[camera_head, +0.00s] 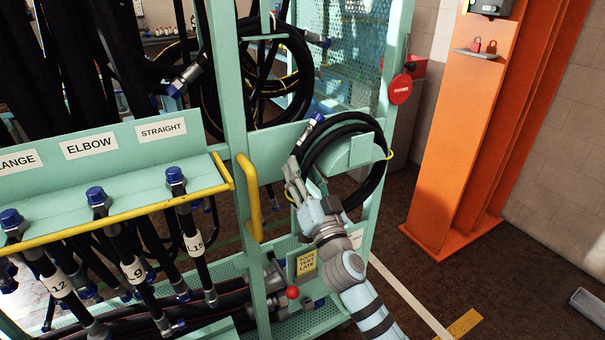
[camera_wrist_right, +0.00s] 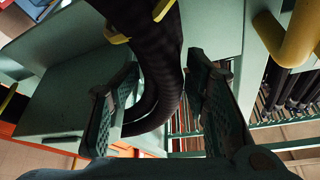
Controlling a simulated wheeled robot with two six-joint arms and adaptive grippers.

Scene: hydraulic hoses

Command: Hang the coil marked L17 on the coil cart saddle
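A black hose coil (camera_head: 378,137) hangs over the teal cart saddle (camera_head: 361,151) on the right side of the rack. No L17 mark is legible on it; a blue-capped metal fitting (camera_head: 309,133) is at its upper left. My right gripper (camera_head: 294,178) is just left of the coil, below that fitting. In the right wrist view, its two fingers (camera_wrist_right: 163,75) stand apart with black hose (camera_wrist_right: 157,50) showing between them, with gaps on both sides. The saddle's teal plate also shows there (camera_wrist_right: 60,80). My left gripper is out of view.
A yellow handle (camera_head: 249,196) on the teal post is close to my right gripper's left. Tagged hoses hang from the rack shelf (camera_head: 110,195) at left. Another coil (camera_head: 272,75) hangs behind. An orange column (camera_head: 455,150) stands right, with open floor before it.

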